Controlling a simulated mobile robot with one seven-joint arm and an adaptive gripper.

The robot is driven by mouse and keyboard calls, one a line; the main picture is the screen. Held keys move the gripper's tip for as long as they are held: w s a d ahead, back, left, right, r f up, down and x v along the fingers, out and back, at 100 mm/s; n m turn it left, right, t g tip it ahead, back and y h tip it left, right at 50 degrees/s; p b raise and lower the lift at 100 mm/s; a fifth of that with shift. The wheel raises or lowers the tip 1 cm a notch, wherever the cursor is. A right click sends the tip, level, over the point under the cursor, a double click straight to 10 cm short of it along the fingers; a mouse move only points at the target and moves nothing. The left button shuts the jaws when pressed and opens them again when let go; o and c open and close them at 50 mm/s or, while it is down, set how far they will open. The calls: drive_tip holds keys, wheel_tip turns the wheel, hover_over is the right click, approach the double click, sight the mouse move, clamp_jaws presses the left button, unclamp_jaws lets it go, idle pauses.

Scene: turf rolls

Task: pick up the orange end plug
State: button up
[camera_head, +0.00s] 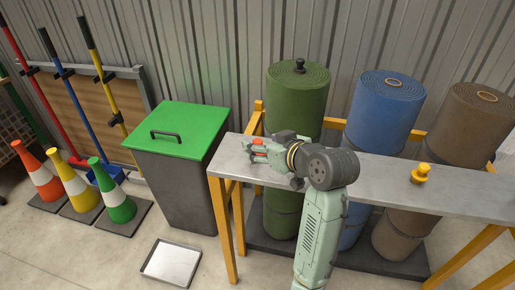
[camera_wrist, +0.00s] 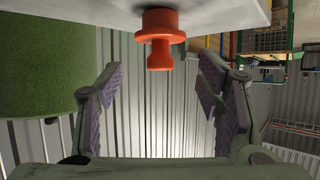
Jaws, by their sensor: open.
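The orange end plug (camera_wrist: 158,40) hangs from the top of the wrist view, against the pale table, so that view looks inverted. It has a wide flange and a narrower knobbed stem. In the head view an orange bit of it (camera_head: 258,142) shows at the table's left end, partly hidden by my gripper (camera_head: 262,153). In the wrist view my gripper (camera_wrist: 156,85) is open, with its purple-padded fingers apart to either side of the plug.
The narrow grey table (camera_head: 385,180) carries a yellow plug (camera_head: 421,173) to the right. Green (camera_head: 297,100), blue (camera_head: 382,110) and brown (camera_head: 470,120) rolls stand behind it; a black knob tops the green one. A green-lidded bin (camera_head: 180,130) stands left.

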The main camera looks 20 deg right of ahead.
sight(259, 142)
drive_tip(key=x, duration=0.3)
drive_tip(key=shift+w+p, duration=0.25)
drive_tip(key=shift+p, duration=0.05)
drive_tip(key=shift+a, duration=0.1)
clamp_jaws()
idle(0.5)
